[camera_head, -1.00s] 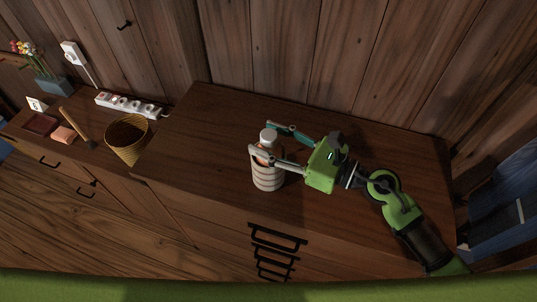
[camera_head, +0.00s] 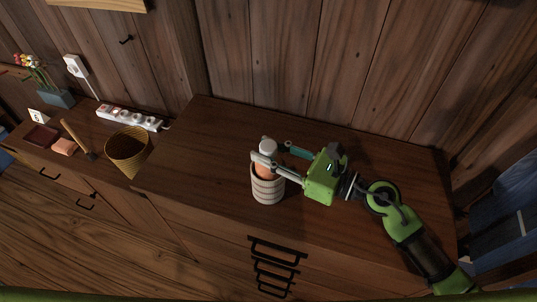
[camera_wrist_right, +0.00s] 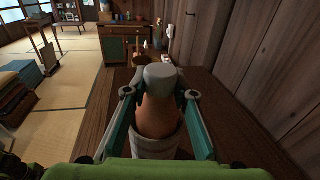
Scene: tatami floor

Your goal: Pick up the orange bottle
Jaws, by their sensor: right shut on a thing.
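The orange bottle (camera_head: 266,171) has a pale grey cap and stands in a light ribbed round holder (camera_head: 268,189) on the wooden cabinet top. In the right wrist view the bottle (camera_wrist_right: 158,112) is upright between the fingers, with the holder (camera_wrist_right: 155,147) around its lower part. My right gripper (camera_head: 268,157) is shut on the bottle just below its cap. The lower part of the bottle is hidden inside the holder. My left gripper is not in view.
The cabinet top (camera_head: 210,140) is clear around the holder. A woven basket (camera_head: 127,150), a power strip (camera_head: 130,118), a hammer-like tool (camera_head: 77,138) and a flower vase (camera_head: 58,97) stand on the lower cabinet at left. A wooden wall rises behind.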

